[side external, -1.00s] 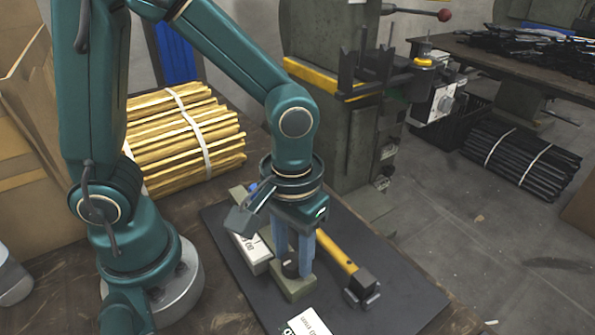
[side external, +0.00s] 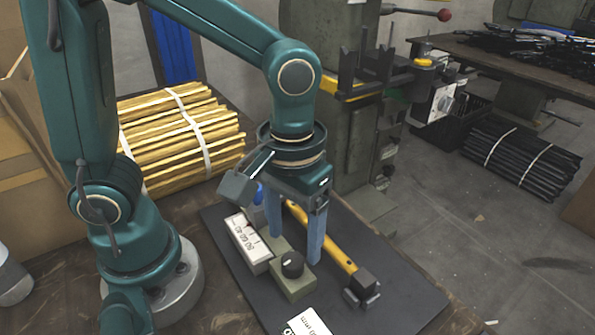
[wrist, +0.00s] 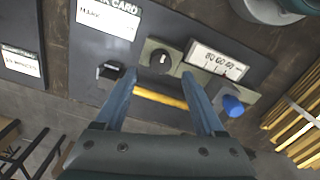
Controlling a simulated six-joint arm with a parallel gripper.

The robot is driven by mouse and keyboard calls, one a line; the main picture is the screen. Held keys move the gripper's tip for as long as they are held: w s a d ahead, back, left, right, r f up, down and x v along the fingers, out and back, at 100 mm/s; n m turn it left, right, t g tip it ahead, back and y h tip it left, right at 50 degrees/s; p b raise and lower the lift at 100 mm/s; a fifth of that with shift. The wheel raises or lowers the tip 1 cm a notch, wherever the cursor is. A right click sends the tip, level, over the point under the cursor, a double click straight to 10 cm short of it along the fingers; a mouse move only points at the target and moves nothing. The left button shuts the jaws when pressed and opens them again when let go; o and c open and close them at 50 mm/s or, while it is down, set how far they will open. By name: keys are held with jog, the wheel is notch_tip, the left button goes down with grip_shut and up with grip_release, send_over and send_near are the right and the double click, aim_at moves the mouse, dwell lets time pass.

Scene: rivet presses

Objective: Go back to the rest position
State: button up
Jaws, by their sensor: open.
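My gripper (side external: 293,248) is open and empty above the dark board (side external: 400,300), with its two blue fingers spread apart. Below it sits a grey-green block with a black round knob (side external: 292,264), clear of the fingers. In the wrist view, my gripper (wrist: 158,78) points toward this knob (wrist: 160,61), which lies just beyond the fingertips. A white marked scale block (side external: 249,244) stands left of the knob. A blue knob (wrist: 232,105) shows beside the right finger in the wrist view.
A white card (side external: 308,322) lies at the board's front. Bundled yellow sticks (side external: 180,140) are at the left back; a green press (side external: 355,130) stands behind.

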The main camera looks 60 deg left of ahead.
jog(key=shift+r, duration=0.55)
jog(key=shift+w+a+r, duration=0.1)
jog(key=shift+w+a, duration=0.05)
jog(key=s+a+r+m+t, duration=0.3)
jog(key=a+r+t, duration=0.2)
jog(key=a, duration=0.2)
jog(key=shift+t, duration=0.3)
